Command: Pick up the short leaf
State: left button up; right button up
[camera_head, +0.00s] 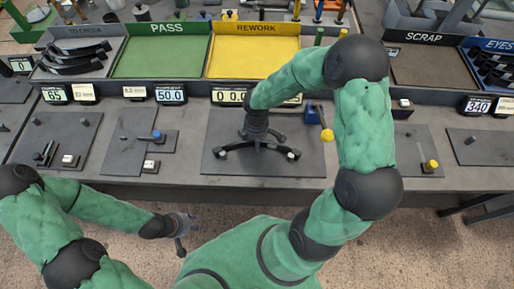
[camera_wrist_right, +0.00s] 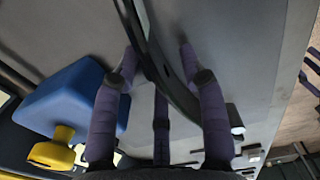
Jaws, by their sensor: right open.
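A dark, curved leaf (camera_head: 228,147) lies on the middle grey mat. In the right wrist view the leaf (camera_wrist_right: 158,70) runs between my right gripper's spread fingers. My right gripper (camera_head: 257,147) points down over the leaf and is open; I cannot tell whether any finger touches it. The gripper and wrist hide part of the leaf in the head view. My left gripper (camera_head: 182,228) hangs in front of the bench edge, empty, with its fingers apart.
A blue block with a yellow knob (camera_head: 327,134) stands right of the leaf; the blue block (camera_wrist_right: 65,98) shows close in the wrist view. Behind are the dark-leaf bin (camera_head: 45,72), green PASS tray (camera_head: 160,57), yellow REWORK tray (camera_head: 255,57) and SCRAP tray (camera_head: 432,68).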

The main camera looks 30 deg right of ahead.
jog(key=shift+w+r, duration=0.1)
grip_shut()
